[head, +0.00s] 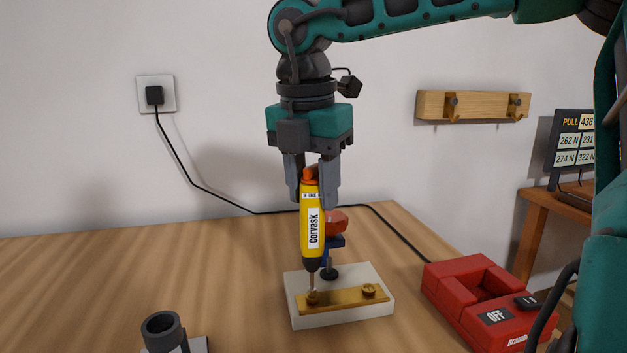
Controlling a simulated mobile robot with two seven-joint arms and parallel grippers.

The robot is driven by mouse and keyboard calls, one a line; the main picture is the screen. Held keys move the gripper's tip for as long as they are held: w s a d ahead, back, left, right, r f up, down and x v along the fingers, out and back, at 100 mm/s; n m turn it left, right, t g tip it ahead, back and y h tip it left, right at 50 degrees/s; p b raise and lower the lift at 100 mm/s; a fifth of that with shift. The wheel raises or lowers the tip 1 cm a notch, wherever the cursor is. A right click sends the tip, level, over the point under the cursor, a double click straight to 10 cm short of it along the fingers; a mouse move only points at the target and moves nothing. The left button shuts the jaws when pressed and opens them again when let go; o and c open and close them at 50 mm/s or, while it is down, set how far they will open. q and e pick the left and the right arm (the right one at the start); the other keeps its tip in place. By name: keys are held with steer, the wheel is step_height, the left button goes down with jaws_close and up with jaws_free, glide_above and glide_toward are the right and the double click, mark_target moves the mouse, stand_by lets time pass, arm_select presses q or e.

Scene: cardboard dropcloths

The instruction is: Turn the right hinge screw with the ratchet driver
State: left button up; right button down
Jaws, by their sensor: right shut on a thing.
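My right gripper (312,196) points down, shut on the orange top of the ratchet driver (312,230), a yellow and black tool labelled Corvask. The driver stands nearly upright, and its thin shaft ends at the left hinge screw (313,298). I cannot tell whether the tip is seated in that screw. The right hinge screw (369,290) is uncovered at the other end of the brass hinge plate (341,299). The plate lies on a white block (338,318). My left gripper is out of view.
A clamp with a red handle (337,221) and blue body stands right behind the driver, its black foot on the block. A red box marked OFF (485,312) is at right. A grey tube holder (163,331) is front left. The left table area is clear.

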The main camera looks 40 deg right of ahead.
steer(key=n, duration=0.3)
steer(key=shift+s+f, duration=0.1)
steer(key=shift+f, duration=0.25)
